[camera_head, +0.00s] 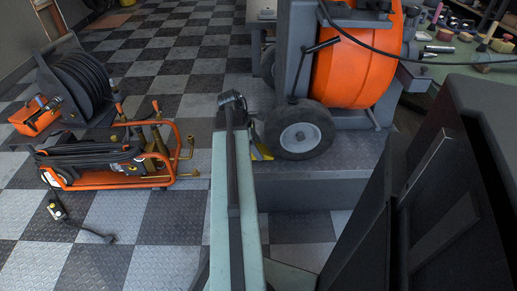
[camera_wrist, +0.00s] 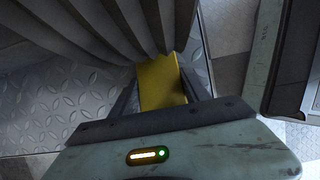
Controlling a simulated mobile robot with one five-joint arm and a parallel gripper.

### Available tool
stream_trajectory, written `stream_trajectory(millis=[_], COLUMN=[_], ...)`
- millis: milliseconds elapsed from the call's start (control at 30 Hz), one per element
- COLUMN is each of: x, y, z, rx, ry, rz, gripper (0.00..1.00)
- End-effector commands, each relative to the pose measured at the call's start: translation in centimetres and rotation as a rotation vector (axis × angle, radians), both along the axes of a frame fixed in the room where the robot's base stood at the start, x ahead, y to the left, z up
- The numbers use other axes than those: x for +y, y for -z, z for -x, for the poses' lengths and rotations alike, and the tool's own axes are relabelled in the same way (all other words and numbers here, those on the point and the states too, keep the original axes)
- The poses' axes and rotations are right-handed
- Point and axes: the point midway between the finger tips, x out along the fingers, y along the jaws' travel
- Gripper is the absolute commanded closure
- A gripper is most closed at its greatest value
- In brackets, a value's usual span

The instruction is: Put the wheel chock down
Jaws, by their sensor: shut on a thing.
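The wheel chock is a yellow block. In the wrist view the chock (camera_wrist: 160,82) sits between the two dark fingers of my gripper (camera_wrist: 163,92), which is shut on it. In the head view only a small yellow part of the chock (camera_head: 262,151) shows, at the left of the grey-hubbed black wheel (camera_head: 301,137); my arm and gripper (camera_head: 250,138) hide the rest. In the wrist view a dark ribbed surface, seemingly the tyre tread (camera_wrist: 105,25), lies right against the chock's upper edge. I cannot tell if the chock touches the deck beneath.
The wheel belongs to a machine with an orange drum (camera_head: 352,70) on a raised tread-plate platform (camera_head: 350,160). An orange-framed machine (camera_head: 110,155) and a hose reel (camera_head: 75,85) stand on the checkered floor at left. A cluttered bench (camera_head: 465,60) is at upper right. Floor at upper middle is clear.

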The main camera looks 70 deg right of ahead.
Motion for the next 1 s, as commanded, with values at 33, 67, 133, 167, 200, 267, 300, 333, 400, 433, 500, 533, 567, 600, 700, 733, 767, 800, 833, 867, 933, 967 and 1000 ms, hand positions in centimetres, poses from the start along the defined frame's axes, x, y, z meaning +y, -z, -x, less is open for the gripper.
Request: stream_trajectory(millis=[33, 67, 133, 167, 200, 267, 300, 333, 400, 433, 500, 533, 567, 600, 700, 733, 767, 800, 833, 867, 933, 967, 1000], x=[0.0, 0.0, 0.0, 0.0, 0.0, 0.0, 0.0, 0.0, 0.0, 0.0, 0.0, 0.0, 0.0, 0.0, 0.0, 0.0, 0.0, 0.0, 0.0, 0.0, 0.1, 0.1, 0.2], y=[1.1, 1.0, 0.7, 0.7, 0.7, 0.7, 0.9, 1.0, 1.0, 1.0, 1.0, 1.0, 1.0, 1.0, 1.0, 1.0, 0.9, 0.8, 0.7, 0.5, -0.1, -0.4, -1.0], z=[-0.1, -0.1, -0.1, -0.1, -0.1, -0.1, -0.1, -0.1, -0.2, -0.2, -0.2, -0.2, -0.2, -0.2, -0.2, -0.2, -0.2, -0.2, -0.2, -0.2, -0.3, -0.5, -0.6], rx=[0.000, 0.001, 0.001, 0.001, 0.001, 0.001, 0.001, 0.001, 0.000, 0.000, 0.000, 0.000, 0.000, 0.000, 0.000, 0.000, 0.000, 0.000, 0.000, 0.000, 0.000, 0.000, 0.000], ry=[-0.001, -0.001, -0.001, -0.001, -0.001, -0.001, -0.001, -0.001, -0.001, -0.001, -0.001, -0.001, -0.001, -0.001, -0.001, -0.001, -0.001, -0.001, -0.001, -0.002, -0.002, -0.002, -0.002], rz=[0.000, 0.000, 0.000, 0.000, 0.000, 0.000, 0.000, 0.001, 0.001, 0.001, 0.001, 0.001, 0.001, 0.001, 0.001, 0.001, 0.001, 0.001, 0.001, 0.000, 0.000, 0.000, 0.000], gripper=[1.00, 1.00, 1.00, 1.00, 1.00, 1.00, 1.00, 1.00, 0.40, 0.32, 0.24, 0.24, 0.24, 0.24, 0.24, 0.24, 0.24, 0.24, 0.24, 0.24, 0.24, 0.24, 0.24])
